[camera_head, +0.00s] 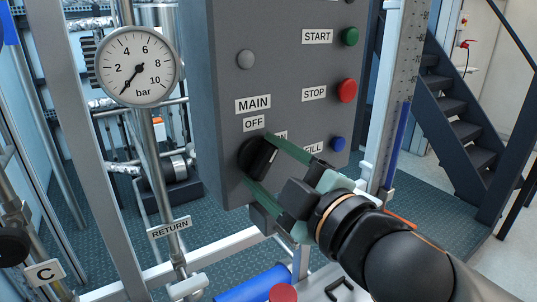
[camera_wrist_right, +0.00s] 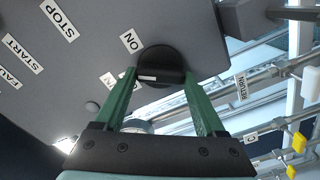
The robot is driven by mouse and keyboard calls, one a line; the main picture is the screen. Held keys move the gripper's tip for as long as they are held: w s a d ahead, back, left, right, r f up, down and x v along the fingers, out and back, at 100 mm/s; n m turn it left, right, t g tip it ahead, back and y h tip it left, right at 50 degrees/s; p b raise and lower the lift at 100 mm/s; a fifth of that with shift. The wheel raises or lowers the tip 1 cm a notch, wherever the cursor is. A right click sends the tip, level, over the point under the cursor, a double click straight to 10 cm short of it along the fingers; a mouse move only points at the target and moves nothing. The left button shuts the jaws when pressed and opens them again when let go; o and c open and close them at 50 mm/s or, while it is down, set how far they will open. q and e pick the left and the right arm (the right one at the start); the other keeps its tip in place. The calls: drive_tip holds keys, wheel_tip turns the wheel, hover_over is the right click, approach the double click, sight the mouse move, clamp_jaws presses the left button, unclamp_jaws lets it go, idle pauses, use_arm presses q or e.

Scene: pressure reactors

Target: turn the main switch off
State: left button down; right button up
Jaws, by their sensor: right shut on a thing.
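The main switch (camera_head: 256,158) is a black round knob with a raised bar handle, low on the grey control panel, below the MAIN (camera_head: 253,104) and OFF (camera_head: 254,124) labels. The ON label is partly hidden by a finger in the head view and is clear in the wrist view (camera_wrist_right: 131,41). My right gripper (camera_head: 260,161) has its green fingers on either side of the handle, shut on it. In the wrist view the knob (camera_wrist_right: 160,58) is between the fingertips, with a white mark on the handle's left part. Its exact setting is hard to tell. My left gripper is out of view.
A green START button (camera_head: 350,36), red STOP button (camera_head: 347,90) and blue button (camera_head: 338,144) are on the same panel, right of the switch. A pressure gauge (camera_head: 137,66) and a RETURN pipe (camera_head: 161,180) stand to the left. A blue cylinder (camera_head: 250,285) lies below.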

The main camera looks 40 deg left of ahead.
drive_tip(key=n+p, duration=0.1)
drive_tip(key=n, duration=0.2)
drive_tip(key=shift+n, duration=0.3)
drive_tip(key=shift+f+n+p, duration=0.15)
drive_tip(key=shift+n+p, duration=0.3)
drive_tip(key=shift+n, duration=1.05)
drive_tip(key=o, duration=1.3)
drive_tip(key=b+v, duration=0.1)
drive_tip(key=v, duration=1.1)
drive_tip(key=shift+s+d+b, duration=0.2)
drive_tip(key=shift+d+b, duration=0.05)
drive_tip(key=shift+b, duration=0.1)
